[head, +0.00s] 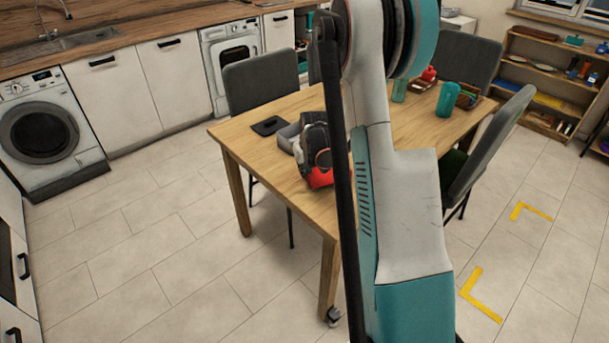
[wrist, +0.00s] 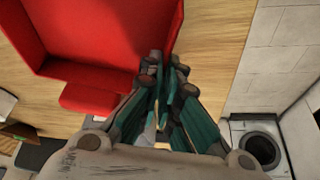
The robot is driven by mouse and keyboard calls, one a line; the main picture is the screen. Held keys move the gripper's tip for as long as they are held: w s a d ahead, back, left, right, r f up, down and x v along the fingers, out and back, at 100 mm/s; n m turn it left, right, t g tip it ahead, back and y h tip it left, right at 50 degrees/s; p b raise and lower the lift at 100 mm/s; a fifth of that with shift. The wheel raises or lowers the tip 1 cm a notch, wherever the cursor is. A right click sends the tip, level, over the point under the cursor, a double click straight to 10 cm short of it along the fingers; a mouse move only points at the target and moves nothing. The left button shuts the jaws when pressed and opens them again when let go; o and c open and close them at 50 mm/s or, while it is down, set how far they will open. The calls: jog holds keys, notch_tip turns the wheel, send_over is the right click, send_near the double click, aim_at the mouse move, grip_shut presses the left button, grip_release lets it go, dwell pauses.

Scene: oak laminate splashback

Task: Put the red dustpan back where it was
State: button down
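The red dustpan (wrist: 105,35) fills the upper left of the wrist view, close to the camera, with a short red tab (wrist: 88,97) on its near side. In the head view a small part of it (head: 321,178) shows below my gripper, by the table's near long edge. My gripper (wrist: 165,72) has its fingers drawn nearly together at the dustpan's right near corner, one fingertip over the red and the other just outside it. It looks shut on the dustpan's side wall, though the contact is hidden by the fingertips. My arm hides part of the table.
The wooden table (head: 240,129) also bears a dark flat item (head: 269,126), a teal canister (head: 448,98) and a small box (head: 467,95). Grey chairs (head: 262,82) stand around it. A shelf unit (head: 545,70) is at the far right. Open floor (head: 150,240) lies at left.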

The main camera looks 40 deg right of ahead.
jog(key=shift+f, duration=1)
jog(key=shift+f+b, duration=0.2)
jog(key=shift+b, duration=0.15)
jog(key=c, duration=1.8)
grip_release()
jog(key=shift+r, duration=0.1)
jog(key=shift+r+p, duration=0.3)
jog(key=p+v, duration=0.4)
jog(key=v, duration=0.7)
jog(key=shift+s+r, duration=0.2)
jog(key=shift+r, duration=0.05)
